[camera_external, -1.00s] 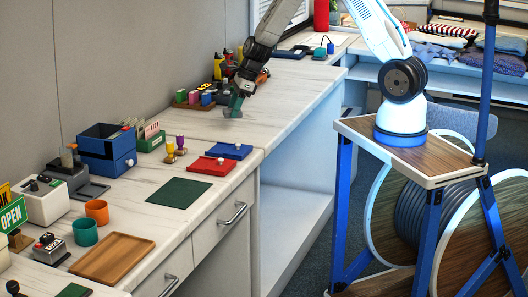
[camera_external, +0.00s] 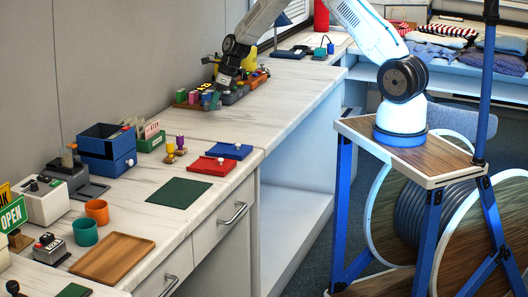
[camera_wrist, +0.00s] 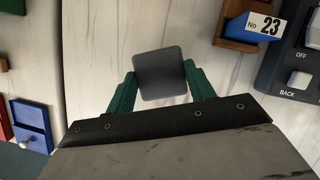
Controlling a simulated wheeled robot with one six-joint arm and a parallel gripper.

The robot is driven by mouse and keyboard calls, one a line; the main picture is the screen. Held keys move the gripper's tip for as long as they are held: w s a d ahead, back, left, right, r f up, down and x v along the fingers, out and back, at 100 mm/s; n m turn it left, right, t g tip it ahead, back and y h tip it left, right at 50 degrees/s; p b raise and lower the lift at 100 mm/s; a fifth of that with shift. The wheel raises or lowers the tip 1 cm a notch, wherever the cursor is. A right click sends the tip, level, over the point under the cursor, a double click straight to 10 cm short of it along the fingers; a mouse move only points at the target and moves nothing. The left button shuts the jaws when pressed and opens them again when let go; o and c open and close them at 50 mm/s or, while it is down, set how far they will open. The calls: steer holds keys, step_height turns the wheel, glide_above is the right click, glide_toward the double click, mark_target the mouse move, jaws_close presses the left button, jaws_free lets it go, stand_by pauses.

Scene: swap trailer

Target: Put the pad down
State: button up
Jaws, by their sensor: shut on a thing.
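My gripper (camera_wrist: 160,90) is shut on a dark grey square pad (camera_wrist: 162,73), held between its two green fingers in the wrist view. Pale wood-grained counter shows around and beyond the pad; I cannot tell whether the pad touches it. In the external view my gripper (camera_external: 211,98) is low over the back part of the counter (camera_external: 235,117), beside a row of small coloured things. The pad is too small to make out there.
A wooden holder (camera_wrist: 237,45) with a blue piece marked 23 and a dark control box (camera_wrist: 290,75) lie close on the right in the wrist view. Red (camera_external: 198,166) and blue (camera_external: 230,151) trays lie nearer on the counter. Bare counter lies between.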

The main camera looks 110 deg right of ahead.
steer(key=shift+w+d+f, duration=0.15)
steer(key=shift+w+d, duration=0.55)
steer(key=shift+f, duration=1.65)
steer(key=shift+f, duration=0.15)
steer(key=o, duration=0.9)
steer(key=shift+o, duration=0.2)
